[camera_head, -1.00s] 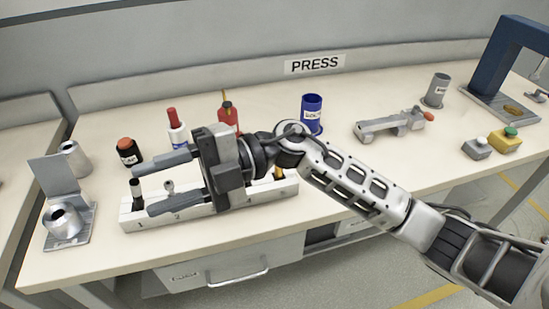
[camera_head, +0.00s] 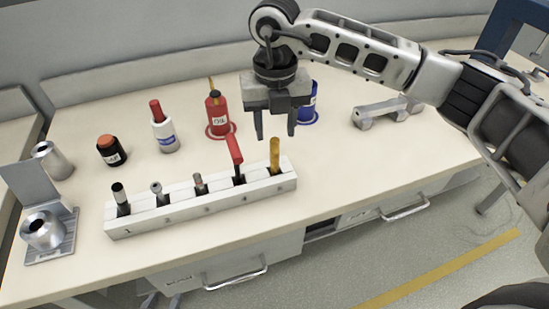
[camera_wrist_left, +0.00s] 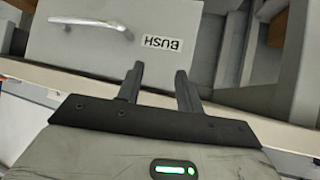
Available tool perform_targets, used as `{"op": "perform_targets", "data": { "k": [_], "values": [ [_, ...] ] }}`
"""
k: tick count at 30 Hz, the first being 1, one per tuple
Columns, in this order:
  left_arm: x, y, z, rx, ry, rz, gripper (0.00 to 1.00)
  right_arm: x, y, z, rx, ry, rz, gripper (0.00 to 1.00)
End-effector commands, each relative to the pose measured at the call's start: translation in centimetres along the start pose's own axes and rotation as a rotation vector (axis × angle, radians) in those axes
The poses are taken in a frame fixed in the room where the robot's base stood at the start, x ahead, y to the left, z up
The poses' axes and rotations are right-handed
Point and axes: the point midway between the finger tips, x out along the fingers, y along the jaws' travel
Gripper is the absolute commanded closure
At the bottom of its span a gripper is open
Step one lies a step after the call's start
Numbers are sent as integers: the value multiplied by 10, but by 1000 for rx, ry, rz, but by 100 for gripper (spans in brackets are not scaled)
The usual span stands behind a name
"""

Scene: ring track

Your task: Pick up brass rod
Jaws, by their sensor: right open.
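The brass rod (camera_head: 275,156) stands upright in the right end slot of a white rack (camera_head: 152,226) on the bench. My right gripper (camera_head: 275,136) points down with its two fingers apart and nothing held. In the head view its fingertips appear just above the rod's top, one on either side in the picture. I cannot tell how they line up in depth. My left gripper (camera_wrist_left: 159,72) shows only in the left wrist view. Its fingers are apart and empty, in front of a grey drawer labelled BUSH (camera_wrist_left: 130,35).
The rack also holds a red-handled tool (camera_head: 235,150) beside the rod and several other pieces. Behind stand a red bottle (camera_head: 218,115), a white bottle (camera_head: 164,135), a black jar (camera_head: 111,153) and a blue cup (camera_head: 307,112).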

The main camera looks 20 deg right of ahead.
Motion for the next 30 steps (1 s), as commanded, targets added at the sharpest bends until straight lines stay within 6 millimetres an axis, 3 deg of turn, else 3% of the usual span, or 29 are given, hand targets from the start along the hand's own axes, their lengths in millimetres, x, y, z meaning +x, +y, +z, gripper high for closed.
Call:
{"op": "perform_targets", "data": {
  "k": [3,11,19,28,30],
  "values": [
    [0,0,2,0,-8,-1,64,18,0,0,-1,3,0,57],
    [-2,-1,-6,-2,4,-4,64,37,0,-1,-1,3,1,57],
    [-3,-2,-14,-7,14,-11,64,75,2,-3,-1,2,2,57],
    [-2,-3,-9,-6,4,-13,64,81,2,-2,-3,1,3,57],
    [-2,-3,-9,-7,4,-13,64,81,2,-2,-3,1,3,76]
  ]
}}
